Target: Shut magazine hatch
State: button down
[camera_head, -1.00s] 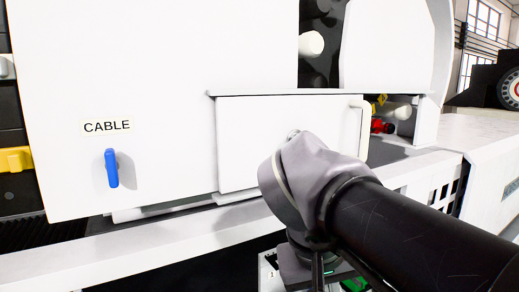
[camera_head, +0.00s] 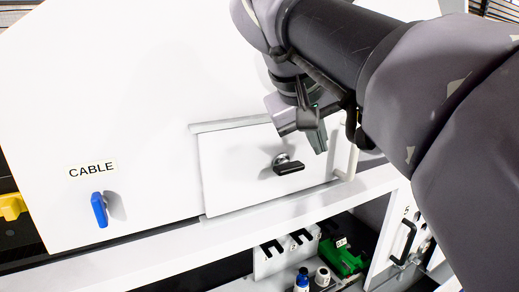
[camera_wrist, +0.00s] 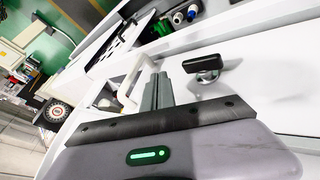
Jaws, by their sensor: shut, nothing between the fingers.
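The magazine hatch (camera_head: 235,170) is a white rectangular panel under a narrow ledge on the white machine front. It looks close to flush; I cannot tell whether it is fully closed. A black turn latch (camera_head: 289,166) sits on the panel; it also shows in the wrist view (camera_wrist: 204,64). A white bar handle (camera_head: 349,160) stands at the panel's right edge and shows in the wrist view (camera_wrist: 131,80). My gripper (camera_head: 319,140) is shut and empty, in front of the hatch's upper right, between latch and bar handle. Its fingers (camera_wrist: 158,94) show beside the latch.
A blue handle (camera_head: 99,209) under a CABLE label is left of the hatch. Below the ledge is an open bay with a green part (camera_head: 342,258), a slotted white rack (camera_head: 285,252) and small bottles (camera_head: 302,280). My arm covers the upper right.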

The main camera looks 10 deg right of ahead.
jog(key=w+d+f, duration=0.1)
jog(key=d, duration=0.1)
jog(key=w+d+f, duration=0.1)
jog(key=d+f, duration=0.1)
jog(key=d, duration=0.1)
jog(key=w+d+f, duration=0.1)
jog(key=d+f, duration=0.1)
jog(key=shift+w+d, duration=0.25)
jog(key=shift+w, duration=0.15)
jog(key=shift+a, duration=0.1)
